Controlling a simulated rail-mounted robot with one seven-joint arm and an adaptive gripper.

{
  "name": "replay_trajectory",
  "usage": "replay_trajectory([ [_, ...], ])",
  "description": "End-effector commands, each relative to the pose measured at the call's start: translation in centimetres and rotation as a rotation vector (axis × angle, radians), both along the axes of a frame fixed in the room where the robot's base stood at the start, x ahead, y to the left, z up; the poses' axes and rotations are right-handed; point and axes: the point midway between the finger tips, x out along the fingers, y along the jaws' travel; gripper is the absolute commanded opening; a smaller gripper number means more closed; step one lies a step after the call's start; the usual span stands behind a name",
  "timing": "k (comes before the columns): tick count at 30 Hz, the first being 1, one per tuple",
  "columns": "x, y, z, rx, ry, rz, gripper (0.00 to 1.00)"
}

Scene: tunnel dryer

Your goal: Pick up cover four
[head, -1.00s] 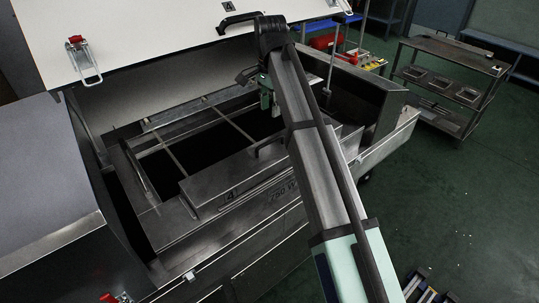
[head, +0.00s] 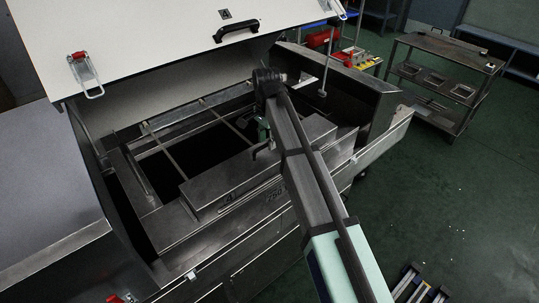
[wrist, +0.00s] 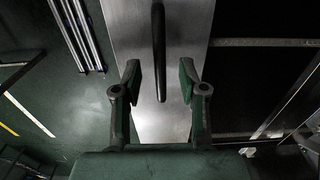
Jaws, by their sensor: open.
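Cover four (head: 240,178) is a long grey metal cover with a 4 on its front side, lying along the near side of the open dryer tank. Its dark handle (head: 260,149) stands up near the arm. In the wrist view the cover (wrist: 190,25) is a pale metal strip with the dark bar handle (wrist: 158,40) running down its middle. My gripper (wrist: 160,78) is open, and the handle's lower end shows between its two fingers in that picture. I cannot tell the height gap. In the head view my gripper (head: 263,128) is partly hidden by my arm.
The raised white lid (head: 150,45) leans over the tank's back. The tank's dark opening (head: 195,155) has thin cross bars. A metal cart (head: 440,80) stands at the right on the green floor. The steel housing (head: 45,200) fills the left.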

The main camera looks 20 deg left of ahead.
Motion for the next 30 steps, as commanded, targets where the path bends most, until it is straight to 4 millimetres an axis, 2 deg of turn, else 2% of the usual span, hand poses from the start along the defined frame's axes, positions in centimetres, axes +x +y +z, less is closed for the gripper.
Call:
replay_trajectory([
  [6, 0.0, -0.1, -2.2, 0.0, 0.0, 0.0, 0.42],
  [14, 0.0, 0.0, -2.6, 0.001, -0.001, 0.0, 0.42],
  [18, 0.0, 0.0, -2.6, 0.001, -0.001, 0.0, 0.0],
  [30, 0.0, 0.0, -2.5, 0.001, -0.001, 0.0, 0.0],
])
